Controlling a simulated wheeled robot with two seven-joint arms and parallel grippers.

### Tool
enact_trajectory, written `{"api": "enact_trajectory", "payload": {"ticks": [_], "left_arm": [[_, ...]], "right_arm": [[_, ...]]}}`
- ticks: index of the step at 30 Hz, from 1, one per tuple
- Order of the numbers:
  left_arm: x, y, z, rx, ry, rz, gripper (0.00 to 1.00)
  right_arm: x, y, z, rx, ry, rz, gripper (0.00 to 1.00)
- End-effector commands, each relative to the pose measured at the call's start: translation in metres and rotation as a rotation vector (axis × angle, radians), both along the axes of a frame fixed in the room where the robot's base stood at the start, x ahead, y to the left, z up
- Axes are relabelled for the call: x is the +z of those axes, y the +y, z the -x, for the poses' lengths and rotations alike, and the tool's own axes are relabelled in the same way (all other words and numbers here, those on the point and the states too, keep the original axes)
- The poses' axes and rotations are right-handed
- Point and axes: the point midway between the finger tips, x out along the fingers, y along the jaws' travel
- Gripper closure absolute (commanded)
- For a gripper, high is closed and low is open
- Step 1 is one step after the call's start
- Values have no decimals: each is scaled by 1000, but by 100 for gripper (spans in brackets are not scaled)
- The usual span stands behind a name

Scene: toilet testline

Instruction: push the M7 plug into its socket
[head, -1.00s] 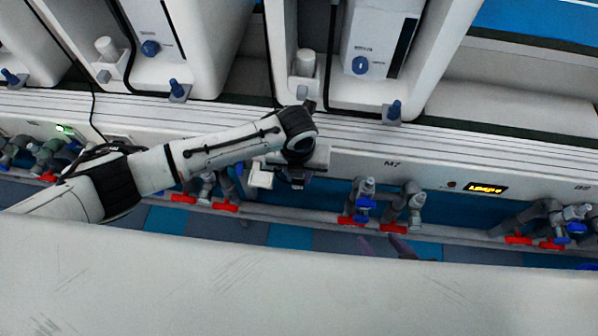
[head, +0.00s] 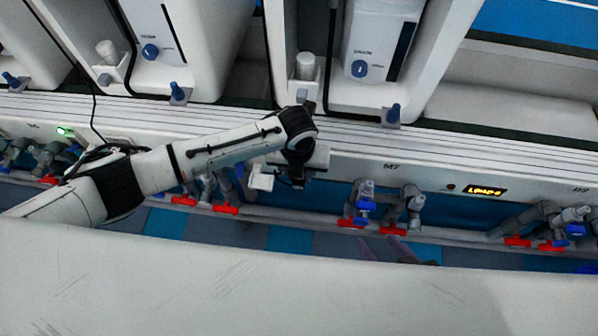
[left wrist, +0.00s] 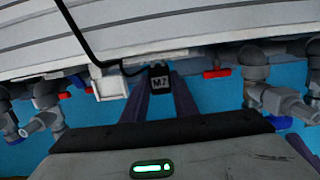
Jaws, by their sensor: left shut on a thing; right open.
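The black M7 plug (left wrist: 158,78) sits between the fingertips of my left gripper (left wrist: 160,85), which is shut on it, in the left wrist view. A black cable runs to it. A white box with an open front, likely the socket (left wrist: 108,86), is just left of the plug under the panel edge; the two look apart. In the head view this white socket part (head: 260,180) is beside my left gripper (head: 298,180), whose wrist hides the plug. My right gripper (head: 385,248) is open and empty, partly hidden behind the white surface in front.
Grey pipe valves with red and blue handles (head: 365,205) stand right of my left gripper, more (head: 205,185) to its left. The panel carries an M7 label (head: 391,167) and a lit display (head: 485,191). Toilets stand on the ledge above.

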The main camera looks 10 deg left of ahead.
Motion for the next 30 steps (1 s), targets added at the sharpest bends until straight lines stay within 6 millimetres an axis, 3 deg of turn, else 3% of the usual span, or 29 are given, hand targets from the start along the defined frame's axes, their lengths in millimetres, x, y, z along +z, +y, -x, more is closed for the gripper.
{"api": "enact_trajectory", "payload": {"ticks": [30], "left_arm": [[-2,-1,-9,0,-2,0,100]], "right_arm": [[-12,1,-1,-1,3,-1,52]]}}
